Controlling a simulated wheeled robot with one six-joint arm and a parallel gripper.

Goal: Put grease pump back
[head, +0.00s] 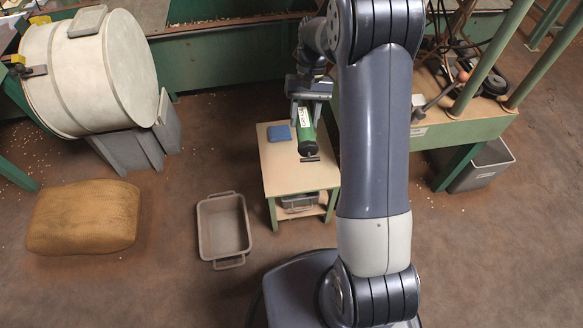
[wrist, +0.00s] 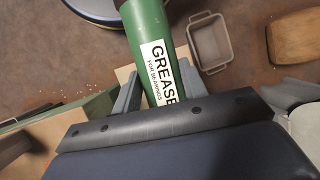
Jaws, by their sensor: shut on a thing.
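The grease pump (head: 307,133) is a green cylinder with a white label and a black crossbar at its lower end in the head view. My gripper (head: 309,98) is shut on it. In the wrist view the pump (wrist: 150,35) runs up between the two grey fingers of my gripper (wrist: 160,88), its label reading "GREASE FOR BEARINGS". In the head view the pump appears over the small wooden-topped table (head: 283,177); its height above the top is hard to tell. Part of the table's right side is hidden by my arm.
A blue folded item (head: 279,133) lies on the small table, and a grey box (head: 298,202) sits on its lower shelf. A tray (head: 205,228) and a brown sack (head: 84,217) are on the floor left. A green-edged bench (head: 462,132) holding cables and tools stands right.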

